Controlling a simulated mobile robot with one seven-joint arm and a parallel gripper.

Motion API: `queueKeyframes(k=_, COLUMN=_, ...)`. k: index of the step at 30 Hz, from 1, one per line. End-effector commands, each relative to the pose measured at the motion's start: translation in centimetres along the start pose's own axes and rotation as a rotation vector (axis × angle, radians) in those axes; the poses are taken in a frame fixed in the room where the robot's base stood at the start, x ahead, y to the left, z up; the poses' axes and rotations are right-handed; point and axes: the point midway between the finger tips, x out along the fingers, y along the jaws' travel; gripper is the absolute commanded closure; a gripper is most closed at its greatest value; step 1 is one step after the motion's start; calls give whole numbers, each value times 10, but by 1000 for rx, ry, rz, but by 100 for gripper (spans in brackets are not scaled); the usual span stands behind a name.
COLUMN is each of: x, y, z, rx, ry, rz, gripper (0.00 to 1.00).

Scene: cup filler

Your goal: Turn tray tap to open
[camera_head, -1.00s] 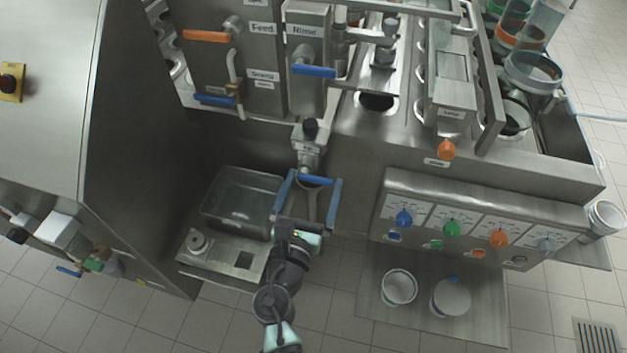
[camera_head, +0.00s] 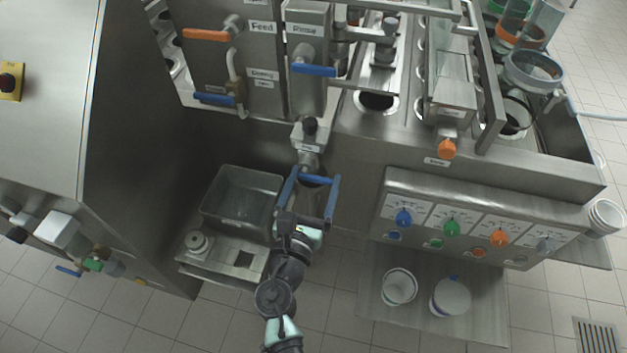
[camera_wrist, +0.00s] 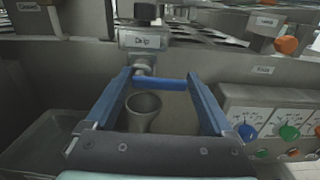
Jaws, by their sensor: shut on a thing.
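The tray tap has a grey body labelled "Drip" (camera_wrist: 143,40) with a dark knob on top, on the front of the steel machine. Its blue lever (camera_head: 314,179) lies crosswise in the head view, and it also shows in the wrist view (camera_wrist: 160,85). My gripper (camera_head: 316,178) has blue fingers on either side of the lever. In the wrist view my gripper (camera_wrist: 160,79) is shut on the lever, with a fingertip at each end of it. A grey cup-like outlet (camera_wrist: 143,108) shows below the lever, between the fingers.
A grey bin (camera_head: 240,198) stands on a low shelf to the left. A control panel (camera_head: 470,217) with coloured knobs is to the right, above a plate with two white cups (camera_head: 399,287). Feed and Rinse levers (camera_head: 314,70) are above.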

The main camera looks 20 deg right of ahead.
Motion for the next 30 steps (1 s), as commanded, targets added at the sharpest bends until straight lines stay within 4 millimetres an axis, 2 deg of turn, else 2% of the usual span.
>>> queueKeyframes(k=11, x=0, y=-1, z=-10, rx=205, ry=0, rz=1, gripper=68)
queueKeyframes(k=30, x=0, y=3, z=-26, rx=811, ry=0, rz=2, gripper=68)
